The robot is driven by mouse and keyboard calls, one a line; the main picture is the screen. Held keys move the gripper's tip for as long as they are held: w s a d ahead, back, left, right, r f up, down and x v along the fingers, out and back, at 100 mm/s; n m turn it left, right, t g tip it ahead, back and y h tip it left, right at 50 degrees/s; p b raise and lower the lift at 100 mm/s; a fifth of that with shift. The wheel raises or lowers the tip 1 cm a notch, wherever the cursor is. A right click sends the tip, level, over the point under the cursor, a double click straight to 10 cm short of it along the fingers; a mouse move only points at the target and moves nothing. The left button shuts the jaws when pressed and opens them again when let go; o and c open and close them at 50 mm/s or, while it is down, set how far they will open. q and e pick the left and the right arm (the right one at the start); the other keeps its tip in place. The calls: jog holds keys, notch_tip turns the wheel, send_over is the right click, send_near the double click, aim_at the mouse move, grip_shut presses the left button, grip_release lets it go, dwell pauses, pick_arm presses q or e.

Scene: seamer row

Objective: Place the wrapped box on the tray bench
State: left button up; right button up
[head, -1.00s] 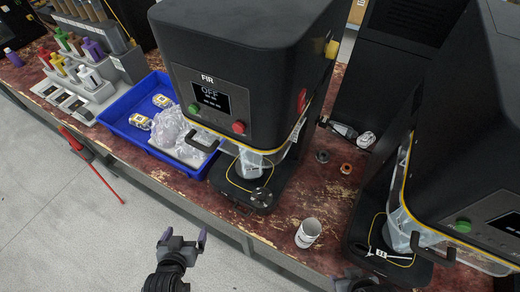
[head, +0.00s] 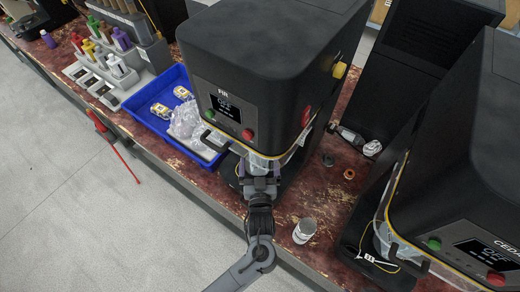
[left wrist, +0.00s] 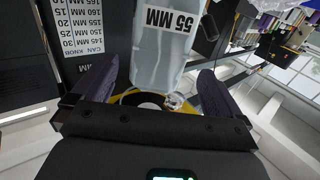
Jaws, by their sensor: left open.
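No box that I can clearly name as the wrapped box shows. A crumpled clear plastic bundle (head: 187,120) lies in the blue tray (head: 135,128) on the bench (head: 180,158); what is inside it I cannot tell. My left gripper (head: 259,168) is at the front foot of the FIR machine (head: 245,80), its purple fingers open. In the left wrist view the fingers (left wrist: 155,88) stand either side of a translucent piece labelled 55 MM (left wrist: 163,45), apart from it as far as I can see. My right gripper is out of view.
A white can (head: 304,231) stands on the bench right of my left gripper. The CEDA-labelled machine (head: 470,170) stands at the right. Two small dark and orange rings (head: 348,174) lie between the machines. Yellow-marked packets (head: 160,110) lie in the blue tray.

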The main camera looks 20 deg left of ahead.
pick_arm(q)
jog(key=x, duration=0.6)
jog(key=shift+w, duration=0.3)
jog(key=shift+f, duration=0.1)
jog(key=shift+c, duration=0.3)
jog(key=c, duration=1.2)
jog(key=shift+c, duration=0.6)
